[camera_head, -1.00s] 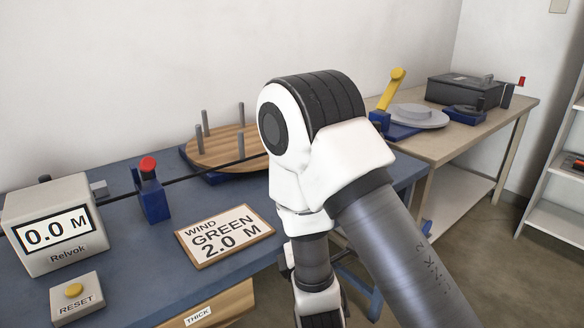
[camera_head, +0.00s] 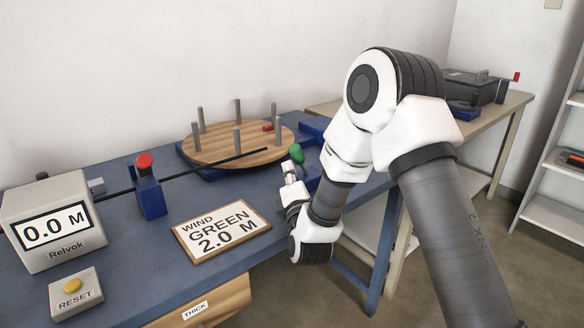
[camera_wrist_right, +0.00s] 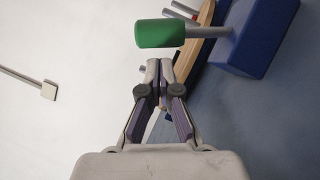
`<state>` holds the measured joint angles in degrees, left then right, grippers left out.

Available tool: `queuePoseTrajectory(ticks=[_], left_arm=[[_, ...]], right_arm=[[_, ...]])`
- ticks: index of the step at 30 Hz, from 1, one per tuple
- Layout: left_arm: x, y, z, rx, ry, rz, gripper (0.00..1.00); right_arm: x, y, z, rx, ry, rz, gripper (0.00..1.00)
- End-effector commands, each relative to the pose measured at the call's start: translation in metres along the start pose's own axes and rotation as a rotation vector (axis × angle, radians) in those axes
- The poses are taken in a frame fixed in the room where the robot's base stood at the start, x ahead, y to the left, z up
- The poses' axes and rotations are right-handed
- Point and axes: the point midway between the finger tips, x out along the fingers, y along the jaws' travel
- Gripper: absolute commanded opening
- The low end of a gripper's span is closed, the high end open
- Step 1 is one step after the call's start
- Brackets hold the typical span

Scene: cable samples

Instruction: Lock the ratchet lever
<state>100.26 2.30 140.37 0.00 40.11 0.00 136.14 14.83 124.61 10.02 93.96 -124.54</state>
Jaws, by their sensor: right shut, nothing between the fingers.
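A green-knobbed handle (camera_head: 297,153) on a grey rod stands by a blue block (camera_head: 312,178) at the right end of the blue bench; I cannot tell for sure whether it is the ratchet lever. My right gripper (camera_head: 289,168) is shut and empty, just left of and below the green knob in the head view. In the right wrist view the green knob (camera_wrist_right: 160,33) lies just ahead of the closed fingertips (camera_wrist_right: 160,68), with a small gap. The rod runs right to the blue block (camera_wrist_right: 258,38). My left gripper is not in view.
A round wooden turntable (camera_head: 215,147) with several upright pegs stands behind. A black cable (camera_head: 210,170) runs from the meter (camera_head: 52,220) through a blue red-topped post (camera_head: 149,187) onto it. A sign (camera_head: 220,228) lies in front. My right arm hides part of the back bench.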

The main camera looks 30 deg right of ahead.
Motion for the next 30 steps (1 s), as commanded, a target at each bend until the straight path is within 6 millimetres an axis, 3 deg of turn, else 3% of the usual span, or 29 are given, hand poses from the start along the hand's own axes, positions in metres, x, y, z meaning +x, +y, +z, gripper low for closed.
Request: queuePoseTrajectory(ticks=[19, 30], left_arm=[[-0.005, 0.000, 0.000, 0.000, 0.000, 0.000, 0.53], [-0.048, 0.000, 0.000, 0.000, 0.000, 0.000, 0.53]], right_arm=[[0.009, 0.002, 0.010, 0.014, 0.001, -0.008, 0.00], [0.019, 0.013, 0.027, 0.165, 0.000, -0.097, 0.00]])
